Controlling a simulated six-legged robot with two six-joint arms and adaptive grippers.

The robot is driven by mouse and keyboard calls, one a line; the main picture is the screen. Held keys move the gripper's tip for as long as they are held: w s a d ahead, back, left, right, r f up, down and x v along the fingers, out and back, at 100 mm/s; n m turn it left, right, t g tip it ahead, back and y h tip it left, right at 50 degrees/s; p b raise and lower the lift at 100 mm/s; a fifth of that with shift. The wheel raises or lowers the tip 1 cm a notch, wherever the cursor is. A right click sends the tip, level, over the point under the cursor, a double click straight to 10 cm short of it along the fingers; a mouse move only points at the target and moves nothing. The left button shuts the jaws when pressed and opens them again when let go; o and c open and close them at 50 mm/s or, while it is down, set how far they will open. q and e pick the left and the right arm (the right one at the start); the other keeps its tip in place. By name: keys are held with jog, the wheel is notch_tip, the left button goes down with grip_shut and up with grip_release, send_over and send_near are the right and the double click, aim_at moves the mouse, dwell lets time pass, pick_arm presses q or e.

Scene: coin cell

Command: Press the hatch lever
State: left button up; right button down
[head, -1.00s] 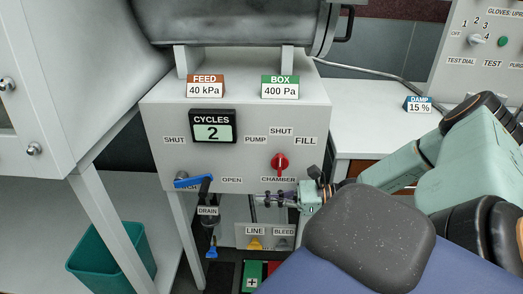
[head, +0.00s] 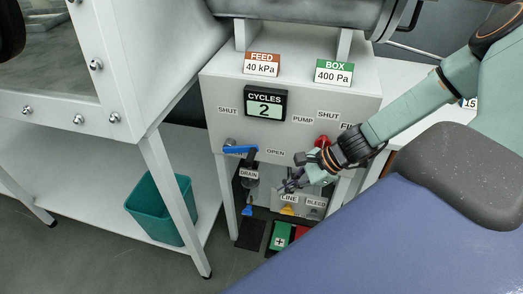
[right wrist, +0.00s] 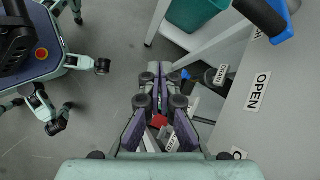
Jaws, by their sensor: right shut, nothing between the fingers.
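A blue lever (head: 240,150) with a dark stem sits low on the grey panel (head: 225,92), between the SHUT and OPEN labels. In the right wrist view its blue part (right wrist: 284,24) is at the top right. No label naming the hatch is readable. My right gripper (head: 284,187) is below and right of the lever, apart from it, in front of the panel's lower edge near the LINE label. In the right wrist view my right gripper (right wrist: 160,68) has its fingers together with nothing between them. My left gripper is not in view.
A red knob (head: 322,142) is partly hidden behind my right arm. The DRAIN valve (head: 249,184) hangs below the lever, left of my gripper. LINE and BLEED fittings (head: 300,205) are close below it. A teal bin (head: 160,210) stands at left under the cabinet.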

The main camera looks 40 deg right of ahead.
jog(key=w+d+r+m+p, duration=0.1)
jog(key=w+r+m+p, duration=0.1)
jog(key=r, duration=0.3)
jog(key=w+d+r+m+t+h+p, duration=0.1)
jog(key=w+r+m+p, duration=0.1)
jog(key=r+m+p, duration=0.2)
jog(key=shift+w+d+r, duration=0.3)
jog(key=shift+d+r, duration=0.1)
jog(key=shift+r, duration=0.1)
jog(key=b+x, duration=1)
jog(key=b, duration=0.4)
dwell(0.6)
